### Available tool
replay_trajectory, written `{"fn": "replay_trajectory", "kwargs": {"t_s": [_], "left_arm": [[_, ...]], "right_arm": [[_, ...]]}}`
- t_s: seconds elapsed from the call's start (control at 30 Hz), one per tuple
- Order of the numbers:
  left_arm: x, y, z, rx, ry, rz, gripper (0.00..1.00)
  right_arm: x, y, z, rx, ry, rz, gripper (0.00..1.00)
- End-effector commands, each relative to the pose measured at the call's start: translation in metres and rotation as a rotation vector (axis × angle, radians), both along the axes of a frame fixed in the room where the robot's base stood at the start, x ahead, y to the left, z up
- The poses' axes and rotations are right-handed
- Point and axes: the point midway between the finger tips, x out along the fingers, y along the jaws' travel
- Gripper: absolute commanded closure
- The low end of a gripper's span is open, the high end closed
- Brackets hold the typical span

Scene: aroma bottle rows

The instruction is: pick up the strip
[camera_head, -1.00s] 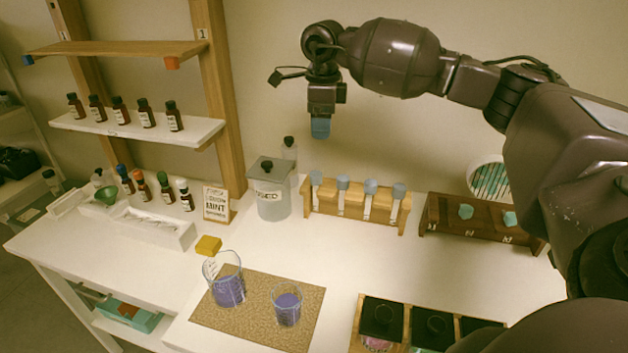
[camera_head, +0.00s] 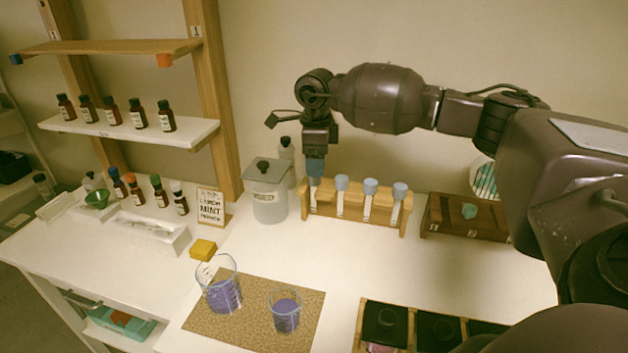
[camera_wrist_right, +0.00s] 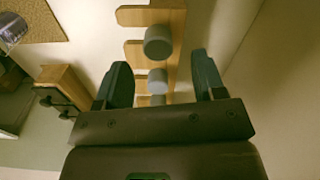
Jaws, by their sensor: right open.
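Several white strips with blue-grey caps stand upright in a wooden rack (camera_head: 355,220) in the head view. Three caps stand clear of my gripper: one left (camera_head: 342,182), one in the middle (camera_head: 370,186) and one at right (camera_head: 400,190). My right gripper (camera_head: 315,172) is open, pointing down over the leftmost strip, whose top it partly hides. In the right wrist view my right gripper (camera_wrist_right: 160,78) has its fingers apart, with round grey caps (camera_wrist_right: 158,42) and the rack (camera_wrist_right: 150,15) beyond and between them. I cannot tell whether the fingers touch a cap. My left gripper is not in view.
A lidded grey canister (camera_head: 269,195) and a bottle stand close left of the rack. A dark wooden holder (camera_head: 465,218) is to its right. Two beakers of purple liquid (camera_head: 222,292) stand on a cork mat (camera_head: 250,340) in front. The table between is clear.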

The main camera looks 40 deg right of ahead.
Motion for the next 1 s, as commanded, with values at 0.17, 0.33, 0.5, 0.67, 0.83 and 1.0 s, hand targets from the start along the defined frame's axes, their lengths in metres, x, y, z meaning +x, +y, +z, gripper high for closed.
{"fn": "replay_trajectory", "kwargs": {"t_s": [0.17,0.33,0.5,0.67,0.83,1.0], "left_arm": [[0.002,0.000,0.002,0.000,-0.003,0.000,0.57],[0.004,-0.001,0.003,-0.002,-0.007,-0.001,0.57],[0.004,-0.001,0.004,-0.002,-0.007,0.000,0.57],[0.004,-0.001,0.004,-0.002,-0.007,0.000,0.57],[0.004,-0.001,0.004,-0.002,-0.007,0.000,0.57],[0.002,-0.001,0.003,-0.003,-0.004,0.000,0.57]], "right_arm": [[0.001,0.005,-0.025,0.001,0.003,-0.001,0.37],[0.001,0.005,-0.040,0.001,0.001,0.000,0.37],[0.001,0.005,-0.040,0.001,-0.001,0.000,0.37],[0.001,0.005,-0.040,0.001,-0.001,0.000,0.57],[0.001,0.005,-0.040,0.001,-0.001,0.000,0.82],[0.001,0.005,-0.040,0.001,-0.001,0.000,0.82]]}}
